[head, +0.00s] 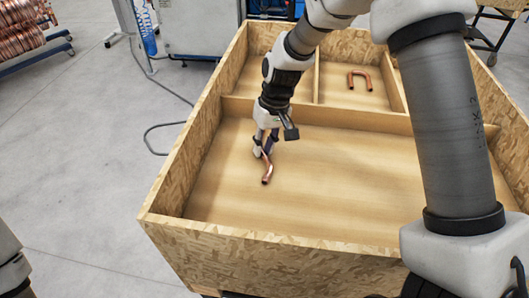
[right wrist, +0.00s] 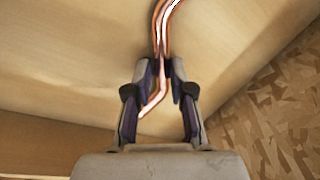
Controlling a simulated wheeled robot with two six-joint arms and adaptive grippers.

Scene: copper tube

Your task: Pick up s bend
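The s bend (head: 267,174), a thin copper tube, is in the large front compartment of the wooden crate. My right gripper (head: 265,148) reaches down over it, and part of the tube is hidden by the fingers. In the right wrist view the s bend (right wrist: 154,104) passes between the fingertips of my right gripper (right wrist: 163,75), which look closed on it. One end sticks out towards the palm and the other runs beyond the tips. I cannot tell whether the tube is clear of the floor. My left gripper is out of view.
The wooden crate (head: 190,236) has raised walls and dividers around the compartments. A copper u-shaped tube (head: 360,80) lies in a back compartment. The front compartment floor is otherwise bare where visible. A rack of copper coils (head: 20,28) stands at the far left.

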